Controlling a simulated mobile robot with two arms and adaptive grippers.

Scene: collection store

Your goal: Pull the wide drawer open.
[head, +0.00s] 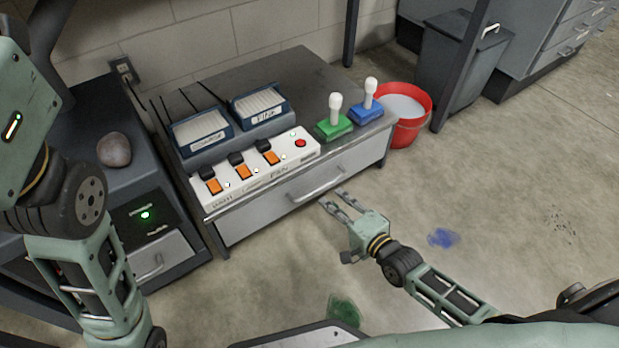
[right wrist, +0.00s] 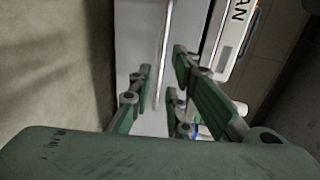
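The wide drawer (head: 265,217) has a pale grey front under the cabinet's dark top and looks shut. Its long metal bar handle (head: 318,186) runs along the front. My right gripper (head: 332,200) is in front of the drawer, close to the handle's right part. In the right wrist view the fingers (right wrist: 163,88) are spread apart, with the handle bar (right wrist: 163,50) showing between them and the drawer front (right wrist: 138,35) behind. I cannot tell whether a finger touches the bar. My left arm shows at the left of the head view, but its gripper is out of frame.
A white switch panel (head: 255,172), two blue-grey trays, a green joystick (head: 334,125) and a blue joystick (head: 368,108) stand on the cabinet. A red bucket (head: 412,128) stands to its right. The floor (head: 500,200) in front is open, with blue and green stains.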

